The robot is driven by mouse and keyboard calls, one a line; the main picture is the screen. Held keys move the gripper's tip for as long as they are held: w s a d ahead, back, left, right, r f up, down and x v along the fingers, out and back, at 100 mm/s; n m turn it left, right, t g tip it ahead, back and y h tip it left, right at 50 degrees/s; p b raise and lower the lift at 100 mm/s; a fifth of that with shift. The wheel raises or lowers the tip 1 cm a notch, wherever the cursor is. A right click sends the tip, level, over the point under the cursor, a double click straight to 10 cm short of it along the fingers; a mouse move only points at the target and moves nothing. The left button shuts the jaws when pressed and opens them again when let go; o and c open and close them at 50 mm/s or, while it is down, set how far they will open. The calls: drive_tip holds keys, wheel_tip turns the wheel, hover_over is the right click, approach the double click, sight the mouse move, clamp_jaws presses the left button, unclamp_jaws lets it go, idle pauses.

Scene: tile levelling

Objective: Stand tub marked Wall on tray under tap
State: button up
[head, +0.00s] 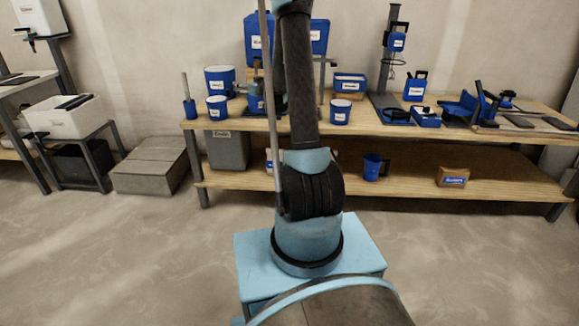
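Several blue tubs with white labels stand on the upper shelf of the wooden bench: a larger tub (220,79), a smaller tub (217,106) in front of it, and another tub (340,112) right of my arm. The labels are too small to read, so I cannot tell which is marked Wall. Two raised blue containers, a left one (253,42) and a right one (320,37), stand behind my arm, which hides what lies between and below them. A white container (38,17) with a dark tap (31,46) is at the upper left. I cannot pick out the tray. My gripper is out of view.
The bench (400,133) also holds a blue box (350,83), a grey stand (388,55) and blue tools (470,107). A blue jug (373,167) and a brown box (452,176) sit on its lower shelf. The floor in front is clear.

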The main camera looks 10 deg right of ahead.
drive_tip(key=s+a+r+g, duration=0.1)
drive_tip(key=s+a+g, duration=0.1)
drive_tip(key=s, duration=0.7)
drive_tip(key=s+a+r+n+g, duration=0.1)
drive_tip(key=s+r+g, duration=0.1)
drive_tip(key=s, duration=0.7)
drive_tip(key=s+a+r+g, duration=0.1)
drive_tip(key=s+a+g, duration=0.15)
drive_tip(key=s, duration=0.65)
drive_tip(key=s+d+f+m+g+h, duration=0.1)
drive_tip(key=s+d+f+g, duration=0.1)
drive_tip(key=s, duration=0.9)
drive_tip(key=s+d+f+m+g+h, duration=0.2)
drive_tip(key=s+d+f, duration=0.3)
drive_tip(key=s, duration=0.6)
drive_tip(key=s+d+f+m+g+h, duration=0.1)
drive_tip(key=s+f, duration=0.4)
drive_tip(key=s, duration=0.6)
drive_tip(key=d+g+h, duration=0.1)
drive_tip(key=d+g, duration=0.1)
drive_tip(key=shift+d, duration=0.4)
